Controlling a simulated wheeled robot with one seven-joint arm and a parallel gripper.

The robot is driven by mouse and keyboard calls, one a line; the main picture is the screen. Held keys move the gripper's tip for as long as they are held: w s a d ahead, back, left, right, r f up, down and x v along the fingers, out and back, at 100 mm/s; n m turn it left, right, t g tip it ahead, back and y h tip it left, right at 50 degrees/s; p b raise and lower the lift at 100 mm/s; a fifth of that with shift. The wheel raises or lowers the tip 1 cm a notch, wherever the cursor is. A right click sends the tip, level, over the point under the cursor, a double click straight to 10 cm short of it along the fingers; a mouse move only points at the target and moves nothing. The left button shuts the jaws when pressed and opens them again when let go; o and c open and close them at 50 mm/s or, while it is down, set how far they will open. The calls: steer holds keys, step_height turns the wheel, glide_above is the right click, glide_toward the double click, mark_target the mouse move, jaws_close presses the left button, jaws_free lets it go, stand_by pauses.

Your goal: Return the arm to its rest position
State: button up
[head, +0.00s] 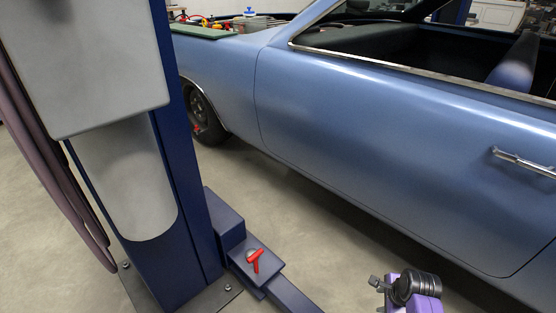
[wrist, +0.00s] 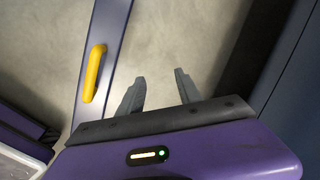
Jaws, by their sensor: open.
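My gripper (wrist: 160,90) shows in the wrist view with its two grey fingers apart and nothing between them. Bare floor lies behind the fingers. The purple body of my gripper fills the bottom of that view. In the head view, part of my arm (head: 412,292), purple with a black joint, shows at the bottom right, in front of the car's lower side. My fingers cannot be made out in the head view.
A blue car (head: 380,150) fills the right of the head view. A blue lift post (head: 180,170) stands at left, with a red handle (head: 255,261) on its base. A yellow handle (wrist: 94,72) sits on a blue beam. Concrete floor (head: 300,215) is clear between post and car.

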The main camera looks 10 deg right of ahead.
steer(key=s+a+r+n+t, duration=0.4)
steer(key=s+a+r+n, duration=0.3)
steer(key=r, duration=0.3)
steer(key=s+a+r+n+t+h, duration=0.1)
steer(key=s+a+r+n+t, duration=0.35)
steer(key=s+r+n, duration=0.4)
steer(key=s+a+r+n+t, duration=0.4)
steer(key=s+a+r+n, duration=0.2)
steer(key=s+r, duration=0.4)
steer(key=s+a+r+g+y, duration=0.2)
steer(key=s+a+r, duration=0.1)
steer(key=s, duration=0.4)
step_height(320, 180, up, 22)
steer(key=n+p, duration=0.1)
steer(key=p, duration=2.1)
steer(key=shift+s+p, duration=0.25)
steer(key=shift+p, duration=0.15)
